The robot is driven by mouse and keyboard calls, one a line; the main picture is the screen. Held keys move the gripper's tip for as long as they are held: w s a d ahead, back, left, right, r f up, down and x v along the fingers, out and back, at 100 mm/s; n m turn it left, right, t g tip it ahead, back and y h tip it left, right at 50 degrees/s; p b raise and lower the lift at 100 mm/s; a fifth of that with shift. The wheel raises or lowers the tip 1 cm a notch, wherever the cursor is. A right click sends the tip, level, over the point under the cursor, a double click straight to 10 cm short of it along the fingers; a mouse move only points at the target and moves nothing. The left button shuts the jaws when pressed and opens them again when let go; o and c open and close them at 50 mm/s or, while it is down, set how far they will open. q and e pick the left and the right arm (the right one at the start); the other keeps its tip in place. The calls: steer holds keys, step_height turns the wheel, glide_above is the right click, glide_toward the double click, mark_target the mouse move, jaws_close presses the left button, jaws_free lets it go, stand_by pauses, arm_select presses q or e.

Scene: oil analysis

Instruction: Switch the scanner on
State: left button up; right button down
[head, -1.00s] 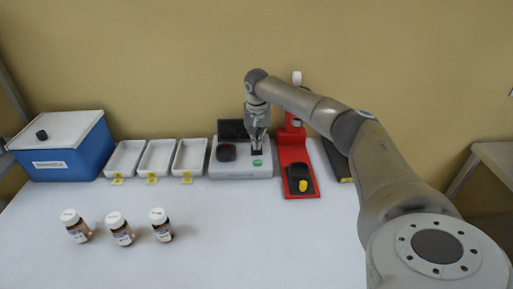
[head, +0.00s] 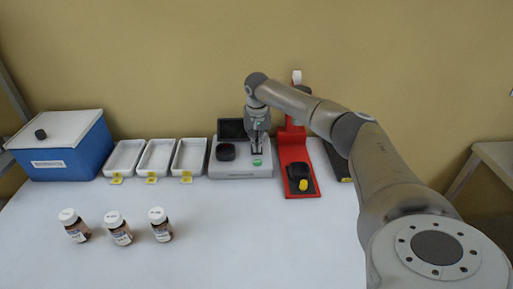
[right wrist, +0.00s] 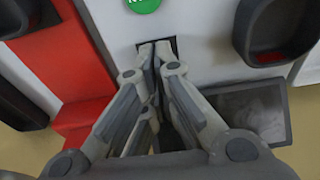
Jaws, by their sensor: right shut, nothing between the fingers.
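The scanner (head: 230,171) is a pale grey box at the back of the table, with a dark screen (head: 232,129), a round black holder (head: 226,152) and a green button (head: 257,162). My right gripper (head: 257,148) is shut and empty, pointing down over the scanner behind the green button. In the right wrist view, its fingertips (right wrist: 155,46) are at a small dark rectangular switch (right wrist: 172,44) and partly cover it. The green button (right wrist: 143,4) is cut by the top edge there. I cannot tell whether the fingertips touch the switch. The screen looks dark. My left gripper is out of view.
A red stand (head: 293,155) with a black and yellow piece is close on the scanner's right. White trays (head: 156,157) with yellow tags and a blue cooler box (head: 65,160) are to the left. Three labelled bottles (head: 117,228) stand in front. The table's front middle is clear.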

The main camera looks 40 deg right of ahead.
steer(key=shift+f, duration=0.3)
steer(key=shift+r+p, duration=2.55)
steer(key=shift+r, duration=0.95)
